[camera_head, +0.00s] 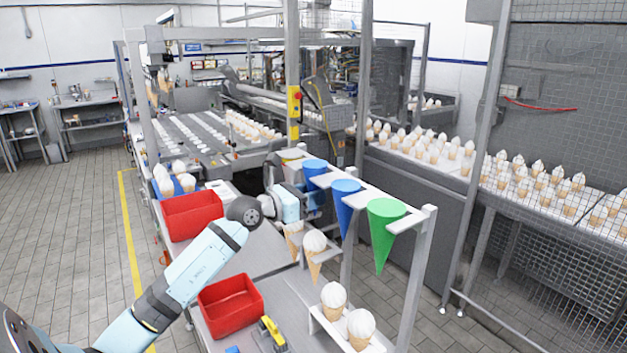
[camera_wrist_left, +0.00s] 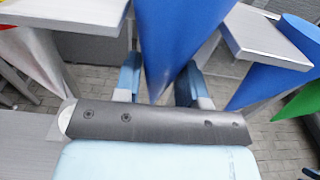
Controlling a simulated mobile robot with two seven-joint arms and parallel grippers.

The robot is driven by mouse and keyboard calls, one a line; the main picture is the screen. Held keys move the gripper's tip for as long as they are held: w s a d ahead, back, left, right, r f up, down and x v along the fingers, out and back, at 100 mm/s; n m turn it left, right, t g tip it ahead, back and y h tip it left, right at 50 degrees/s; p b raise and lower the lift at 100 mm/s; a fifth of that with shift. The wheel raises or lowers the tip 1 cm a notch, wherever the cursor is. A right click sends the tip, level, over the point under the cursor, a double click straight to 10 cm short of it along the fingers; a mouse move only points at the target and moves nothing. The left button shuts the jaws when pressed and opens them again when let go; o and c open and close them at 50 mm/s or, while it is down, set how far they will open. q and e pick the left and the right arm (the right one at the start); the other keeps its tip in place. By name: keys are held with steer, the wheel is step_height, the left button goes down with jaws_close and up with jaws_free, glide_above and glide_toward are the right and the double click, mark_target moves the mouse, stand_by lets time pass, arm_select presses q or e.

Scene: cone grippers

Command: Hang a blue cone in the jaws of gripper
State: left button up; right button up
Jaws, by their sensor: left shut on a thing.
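A blue cone (camera_head: 314,168) stands point down at the white rack (camera_head: 409,222), toward its far end. My left gripper (camera_head: 312,200) is shut on this cone from the left side. In the left wrist view the cone (camera_wrist_left: 172,38) fills the space between the two fingers of the gripper (camera_wrist_left: 158,88), and its tip is hidden behind the gripper body. The cone is between two grey rack plates there; whether it rests on them I cannot tell. A second blue cone (camera_head: 346,190) hangs point down nearer in the rack. My right gripper is not in view.
A green cone (camera_head: 386,212) hangs at the rack's near end. Ice cream cones (camera_head: 314,243) stand in holders below. Two red bins (camera_head: 230,306) and a yellow-black tool (camera_head: 271,333) are on the table. A red and white cone (camera_wrist_left: 36,52) is left in the wrist view.

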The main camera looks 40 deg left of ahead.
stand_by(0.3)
arm_select(q)
steer(key=b+v, duration=0.2)
steer(key=v, duration=0.6)
steer(key=shift+s, duration=0.25)
stand_by(0.8)
steer(key=shift+w+a, duration=0.1)
